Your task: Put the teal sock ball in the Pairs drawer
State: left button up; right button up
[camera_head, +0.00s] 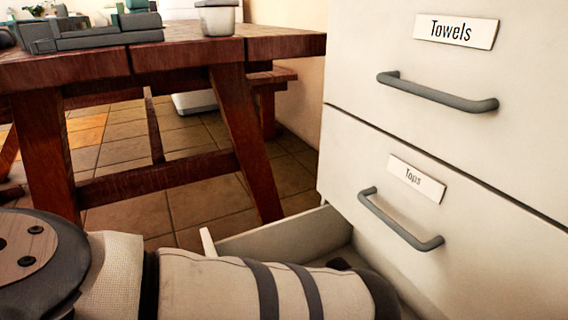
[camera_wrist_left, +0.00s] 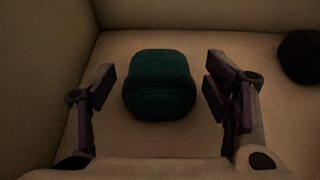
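The teal sock ball (camera_wrist_left: 160,85) shows in the left wrist view, on or just above the pale floor of a drawer. My left gripper (camera_wrist_left: 160,88) is open around it, with one finger on each side and a gap between each finger and the ball. In the head view my left arm reaches down into an open bottom drawer (camera_head: 275,237) and hides much of it. No label of this open drawer is visible. My right gripper is in neither view.
A dark round ball (camera_wrist_left: 300,57) lies at the right in the drawer. Above the open drawer are the shut Tops drawer (camera_head: 340,165) and Towels drawer (camera_head: 365,50). A wooden table (camera_head: 180,55) bearing a grey tray-like thing and a pale container (camera_head: 217,18) stands at left.

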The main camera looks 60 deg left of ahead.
pick_arm(q)
jog(key=shift+r, duration=0.2)
jog(key=p+v, duration=0.2)
jog(key=v, duration=0.5)
jog(key=shift+d, duration=0.25)
